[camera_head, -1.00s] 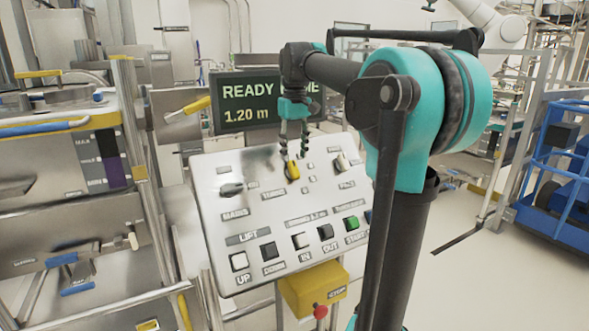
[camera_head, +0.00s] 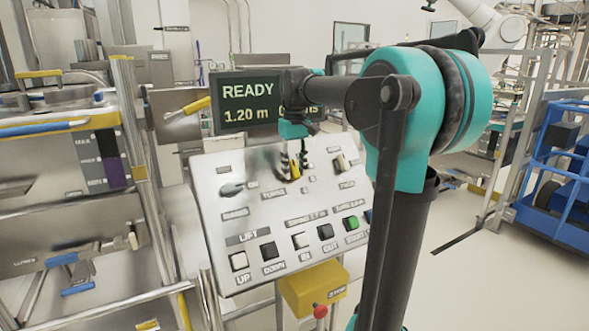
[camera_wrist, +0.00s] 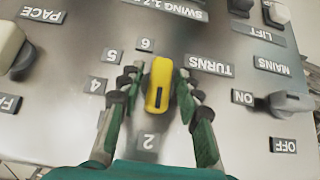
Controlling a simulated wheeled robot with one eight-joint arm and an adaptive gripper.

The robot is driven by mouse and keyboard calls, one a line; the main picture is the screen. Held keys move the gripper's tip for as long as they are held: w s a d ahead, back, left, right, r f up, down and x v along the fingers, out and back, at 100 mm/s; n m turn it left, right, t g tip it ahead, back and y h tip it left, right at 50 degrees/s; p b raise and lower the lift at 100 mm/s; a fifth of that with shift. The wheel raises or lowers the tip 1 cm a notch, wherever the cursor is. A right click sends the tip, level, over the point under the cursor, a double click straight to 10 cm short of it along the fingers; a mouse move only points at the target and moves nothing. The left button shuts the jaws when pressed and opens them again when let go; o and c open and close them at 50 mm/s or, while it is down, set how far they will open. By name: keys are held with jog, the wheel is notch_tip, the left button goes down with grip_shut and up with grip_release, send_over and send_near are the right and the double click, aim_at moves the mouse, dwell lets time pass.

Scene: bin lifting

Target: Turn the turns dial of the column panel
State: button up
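The turns dial is a yellow knob (camera_wrist: 158,85) with a dark slot near its lower end in the wrist view, on the grey column panel (camera_wrist: 240,50). The slot end lies toward the printed 2. The TURNS label is to its right. My gripper (camera_wrist: 160,78) has one green-and-black finger on each side of the knob. Narrow gaps show beside it; I cannot tell whether the tips touch. In the head view my gripper (camera_head: 294,165) is down at the panel (camera_head: 215,205), with the yellow dial (camera_head: 294,171) partly hidden between the fingers.
An ON/OFF mains knob (camera_wrist: 290,103) sits to the right in the wrist view, and a pale pace knob (camera_wrist: 12,48) to the left. Push buttons line the panel's lower edge, including a green one (camera_head: 351,223). The display (camera_head: 245,103) reads READY, 1.20 m, partly covered by my arm.

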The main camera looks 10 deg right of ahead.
jog(key=shift+c, duration=0.6)
jog(key=m+y, duration=0.2)
jog(key=shift+w+d+g+y, duration=0.1)
jog(key=shift+d+g+y, duration=0.1)
jog(key=shift+g+y, duration=0.15)
jog(key=shift+m+y, duration=1.6)
jog(key=shift+y, duration=0.05)
jog(key=o, duration=0.8)
jog(key=shift+o, duration=0.2)
